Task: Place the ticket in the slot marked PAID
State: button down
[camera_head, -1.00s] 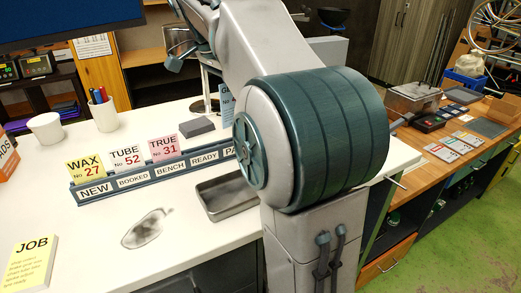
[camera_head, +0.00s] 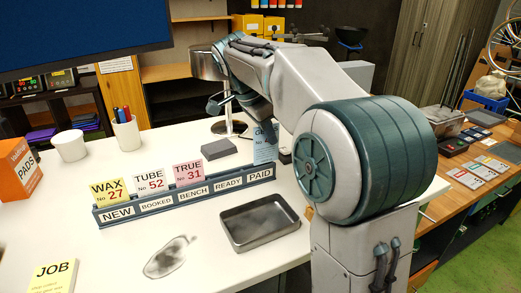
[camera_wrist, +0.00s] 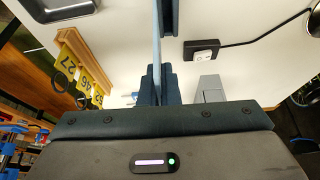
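The rack (camera_head: 186,203) has slots labelled NEW, BOOKED, BENCH, READY and PAID. Yellow WAX 27 (camera_head: 109,190), white TUBE 52 (camera_head: 151,181) and pink TRUE 31 (camera_head: 188,173) tickets stand toward its left. A light-blue ticket (camera_head: 264,143) is upright at the PAID end, its lower edge at the rack's top; I cannot tell whether it is inside the slot. In the wrist view this ticket (camera_wrist: 156,40) shows edge-on as a thin strip between the dark fingers of my gripper (camera_wrist: 158,82), which is shut on it. My arm partly hides the gripper in the head view.
A metal tray (camera_head: 259,222) lies in front of the PAID end, and a grey block (camera_head: 219,149) behind the rack. A pen cup (camera_head: 126,134), a white cup (camera_head: 70,146) and a JOB pad (camera_head: 53,276) are on the white table. A switch box (camera_wrist: 202,50) shows in the wrist view.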

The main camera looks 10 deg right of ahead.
aim_at(260, 150)
jog(key=shift+w+a+f, duration=0.3)
jog(key=shift+a+f, duration=0.05)
jog(key=shift+a, duration=0.2)
jog(key=shift+w+a+f, duration=0.25)
jog(key=shift+a+f, duration=0.05)
jog(key=shift+a, duration=0.2)
jog(key=shift+f+p, duration=0.3)
jog(key=shift+f, duration=1.7)
jog(key=shift+f, duration=0.25)
jog(key=c, duration=1.6)
grip_release()
jog(key=shift+d+r, duration=0.1)
jog(key=shift+c, duration=0.2)
jog(key=shift+r, duration=0.3)
jog(key=v, duration=1.1)
jog(key=shift+a+r, duration=0.25)
jog(key=shift+r, duration=0.05)
